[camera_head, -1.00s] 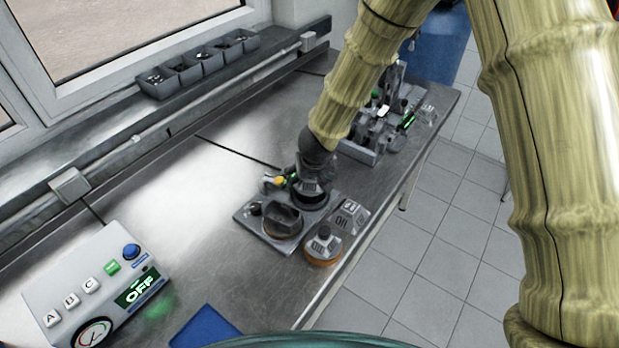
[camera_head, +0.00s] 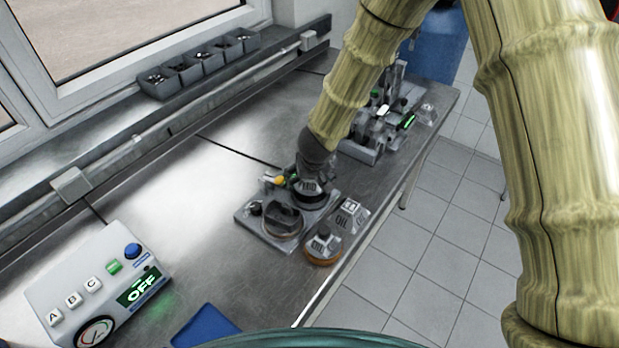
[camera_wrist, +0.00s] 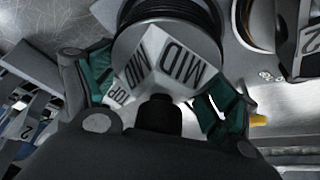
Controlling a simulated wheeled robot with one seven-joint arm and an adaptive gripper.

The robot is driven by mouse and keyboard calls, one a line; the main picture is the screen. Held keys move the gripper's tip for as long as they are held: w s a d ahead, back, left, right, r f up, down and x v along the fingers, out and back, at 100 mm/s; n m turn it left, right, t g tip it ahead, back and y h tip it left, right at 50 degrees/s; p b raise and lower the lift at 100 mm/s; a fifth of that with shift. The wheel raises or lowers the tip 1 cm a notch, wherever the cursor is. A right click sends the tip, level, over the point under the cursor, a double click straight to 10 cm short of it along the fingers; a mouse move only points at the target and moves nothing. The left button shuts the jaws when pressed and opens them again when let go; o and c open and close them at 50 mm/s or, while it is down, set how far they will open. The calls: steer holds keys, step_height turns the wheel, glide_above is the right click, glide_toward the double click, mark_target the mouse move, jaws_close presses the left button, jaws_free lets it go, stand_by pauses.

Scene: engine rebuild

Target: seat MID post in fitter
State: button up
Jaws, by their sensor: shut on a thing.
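The MID post (camera_wrist: 178,66), a pale block with dark MID and TOP lettering, is between the green-padded fingers of my gripper (camera_wrist: 160,78) in the wrist view. My gripper is shut on it. Beyond it lies a round part with dark rings (camera_wrist: 172,12), partly hidden by the post. In the head view, my gripper (camera_head: 308,176) is low over the back right of a grey plate (camera_head: 246,219), at a dark round part (camera_head: 311,198). I cannot tell whether the post touches that part or which part is the fitter.
An open dark cup (camera_head: 283,221) stands on the plate. An OIL block (camera_head: 350,216) and an OIL-marked piece on an orange ring (camera_head: 323,246) are close by at the bench's right edge. A control box reading OFF (camera_head: 120,278) and a blue tray (camera_head: 205,328) are nearer.

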steer(key=shift+f, duration=0.55)
stand_by(0.8)
steer(key=o, duration=1.1)
steer(key=shift+r+p, duration=3.1)
steer(key=shift+p, duration=0.15)
